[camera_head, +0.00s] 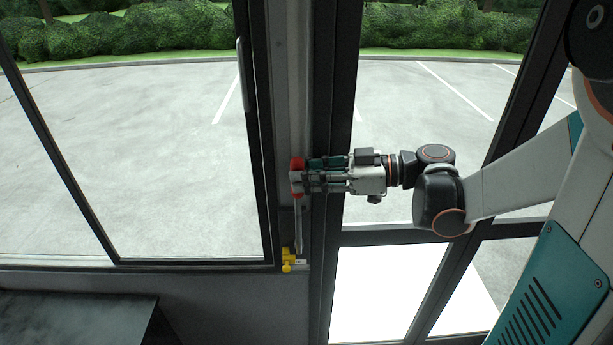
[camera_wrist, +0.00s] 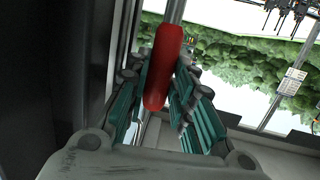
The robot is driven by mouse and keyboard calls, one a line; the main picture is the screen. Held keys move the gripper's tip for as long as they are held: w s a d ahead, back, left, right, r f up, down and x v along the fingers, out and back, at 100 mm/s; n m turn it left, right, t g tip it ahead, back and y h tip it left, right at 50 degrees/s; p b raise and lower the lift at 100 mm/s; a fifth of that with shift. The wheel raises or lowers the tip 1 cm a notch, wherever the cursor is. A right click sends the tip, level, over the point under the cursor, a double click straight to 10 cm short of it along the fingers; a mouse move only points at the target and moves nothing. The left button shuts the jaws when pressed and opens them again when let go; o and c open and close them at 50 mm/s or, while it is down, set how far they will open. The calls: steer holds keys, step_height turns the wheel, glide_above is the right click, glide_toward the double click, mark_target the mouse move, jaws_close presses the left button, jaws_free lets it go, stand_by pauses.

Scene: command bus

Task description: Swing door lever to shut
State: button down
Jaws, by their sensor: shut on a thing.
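The door lever has a red knob (camera_head: 297,163) at the top of a thin grey rod (camera_head: 299,232), on the pillar between the left window and the glass door. In the head view the rod runs down almost upright to a yellow fitting (camera_head: 287,258). My gripper (camera_head: 299,178) reaches in from the right and is at the knob. In the wrist view the red knob (camera_wrist: 164,66) is between the two teal fingers of my gripper (camera_wrist: 165,85), which are shut on it. The fingers hide part of the knob and the rod's top.
The dark-framed glass door (camera_head: 385,285) stands right of the pillar, behind my arm. A large window (camera_head: 130,150) is on the left. A dark flat surface (camera_head: 75,315) is at the lower left. Pavement and hedges lie outside.

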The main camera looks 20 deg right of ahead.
steer(key=shift+f, duration=0.15)
steer(key=c, duration=1.4)
jaws_free()
steer(key=shift+o, duration=0.2)
steer(key=shift+d, duration=0.15)
steer(key=v, duration=1.2)
